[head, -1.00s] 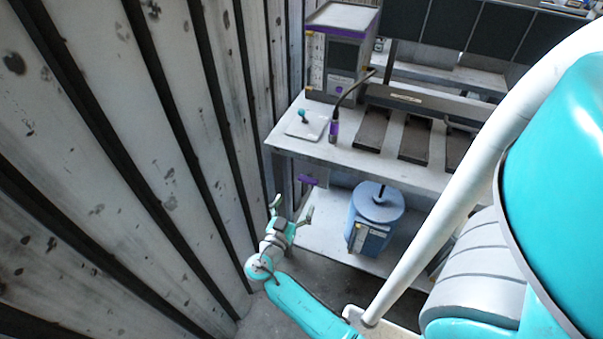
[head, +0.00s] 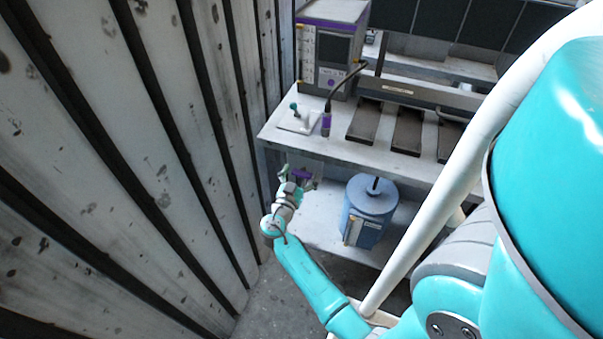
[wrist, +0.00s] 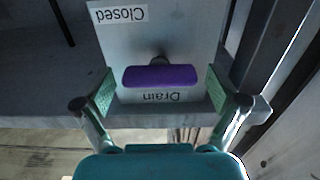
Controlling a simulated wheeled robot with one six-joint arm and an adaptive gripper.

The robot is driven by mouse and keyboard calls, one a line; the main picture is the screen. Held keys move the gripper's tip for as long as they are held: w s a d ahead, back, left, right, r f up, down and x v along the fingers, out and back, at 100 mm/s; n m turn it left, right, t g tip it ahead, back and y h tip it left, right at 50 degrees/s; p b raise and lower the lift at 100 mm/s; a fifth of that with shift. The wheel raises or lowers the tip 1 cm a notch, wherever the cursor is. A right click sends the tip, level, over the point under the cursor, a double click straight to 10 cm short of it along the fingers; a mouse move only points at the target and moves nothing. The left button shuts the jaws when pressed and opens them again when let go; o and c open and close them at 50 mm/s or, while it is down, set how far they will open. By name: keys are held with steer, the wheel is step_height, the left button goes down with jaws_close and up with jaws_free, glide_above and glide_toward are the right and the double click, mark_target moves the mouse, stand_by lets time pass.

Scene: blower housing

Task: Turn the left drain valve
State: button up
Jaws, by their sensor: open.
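The left drain valve has a purple handle (wrist: 160,76), which lies level across the wrist view on a short stem. Behind it is a pale plate with an upside-down "Drain" label (wrist: 160,96) and a "Closed" label (wrist: 118,13). My gripper (wrist: 160,90) is open, with one green-padded finger on each side of the handle and a gap at both ends. In the head view the purple handle (head: 302,174) shows under the left end of the bench, with my gripper (head: 298,178) right at it. The fingers partly cover the handle there.
A bench (head: 345,151) carries a purple-trimmed instrument (head: 325,50), a small joystick pad (head: 298,121) and several dark trays. A blue canister (head: 368,212) stands on the lower shelf, right of my gripper. A corrugated wall (head: 120,170) runs close along the left.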

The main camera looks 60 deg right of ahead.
steer(key=c, duration=1.1)
steer(key=shift+c, duration=0.2)
steer(key=shift+n, duration=0.4)
steer(key=n, duration=0.3)
steer(key=shift+w+n, duration=0.1)
steer(key=shift+n, duration=0.2)
steer(key=n, duration=0.3)
steer(key=shift+f+n, duration=0.1)
steer(key=shift+n, duration=0.2)
steer(key=n, duration=0.4)
steer(key=shift+w+f, duration=0.1)
steer(key=shift+w, duration=0.05)
steer(key=shift+n, duration=1.8)
steer(key=shift+f+n, duration=0.1)
steer(key=shift+n, duration=0.2)
